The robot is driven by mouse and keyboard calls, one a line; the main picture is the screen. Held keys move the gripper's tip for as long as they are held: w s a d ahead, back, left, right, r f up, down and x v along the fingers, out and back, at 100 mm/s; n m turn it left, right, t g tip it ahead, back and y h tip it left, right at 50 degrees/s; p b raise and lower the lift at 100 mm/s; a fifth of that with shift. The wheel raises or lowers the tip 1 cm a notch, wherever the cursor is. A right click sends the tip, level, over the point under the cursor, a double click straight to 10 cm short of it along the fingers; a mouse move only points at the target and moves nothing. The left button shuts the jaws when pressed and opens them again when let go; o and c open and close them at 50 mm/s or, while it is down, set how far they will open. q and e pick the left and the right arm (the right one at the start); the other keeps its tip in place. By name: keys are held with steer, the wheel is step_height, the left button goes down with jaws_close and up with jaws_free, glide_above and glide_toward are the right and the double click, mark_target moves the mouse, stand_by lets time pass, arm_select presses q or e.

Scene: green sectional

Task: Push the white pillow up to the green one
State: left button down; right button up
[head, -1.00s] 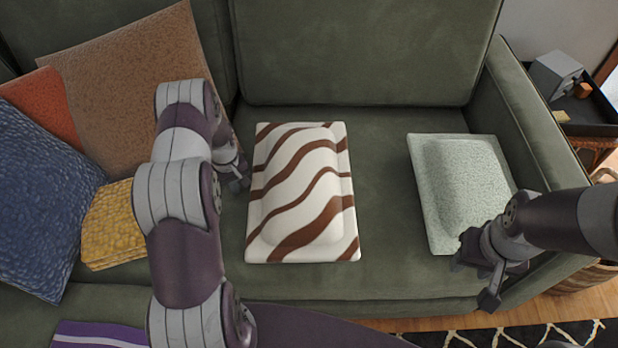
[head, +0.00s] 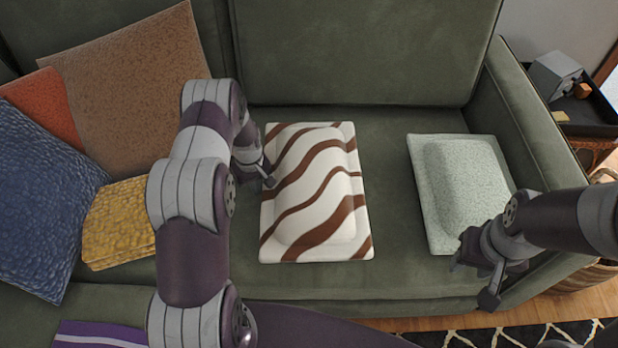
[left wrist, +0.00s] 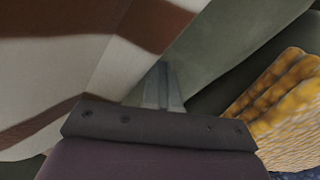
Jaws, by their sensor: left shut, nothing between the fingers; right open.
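The white pillow with brown wavy stripes (head: 318,195) lies flat on the sofa seat in the middle of the head view. The pale green pillow (head: 465,185) lies flat to its right, with a strip of bare seat between them. My left gripper (head: 268,180) is shut and empty, at the left edge of the striped pillow and seemingly against it. In the left wrist view the striped pillow (left wrist: 80,50) fills the left side, beside the shut fingers (left wrist: 163,85). My right gripper (head: 472,280) is open, at the front edge of the green pillow.
A yellow knitted cushion (head: 118,222), a blue cushion (head: 40,200), an orange one (head: 45,105) and a brown one (head: 130,85) crowd the left of the sofa. The sofa's right arm (head: 535,125) stands beyond the green pillow. The seat between the pillows (head: 388,190) is clear.

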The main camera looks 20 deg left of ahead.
mark_target(276, 186)
arm_select(q)
steer(key=d, duration=0.1)
steer(key=w+d, duration=0.1)
steer(key=d, duration=0.1)
steer(key=w+d, duration=0.1)
steer(key=d, duration=0.1)
steer(key=shift+d, duration=0.25)
steer(key=shift+w+d+b, duration=0.25)
steer(key=shift+w+d, duration=0.25)
steer(key=shift+d, duration=0.85)
steer(key=shift+w+d+b, duration=0.2)
steer(key=shift+w+d, duration=0.25)
steer(key=shift+d, duration=0.85)
steer(key=shift+w+d+b, duration=0.25)
steer(key=shift+w+d, duration=0.25)
steer(key=shift+d, duration=0.85)
steer(key=shift+s+a, duration=0.2)
steer(key=shift+a, duration=0.25)
steer(key=a, duration=0.1)
steer(key=s+a+p, duration=0.1)
steer(key=a, duration=0.1)
steer(key=shift+s+a, duration=0.1)
steer(key=shift+a, duration=0.1)
steer(key=shift+r, duration=0.1)
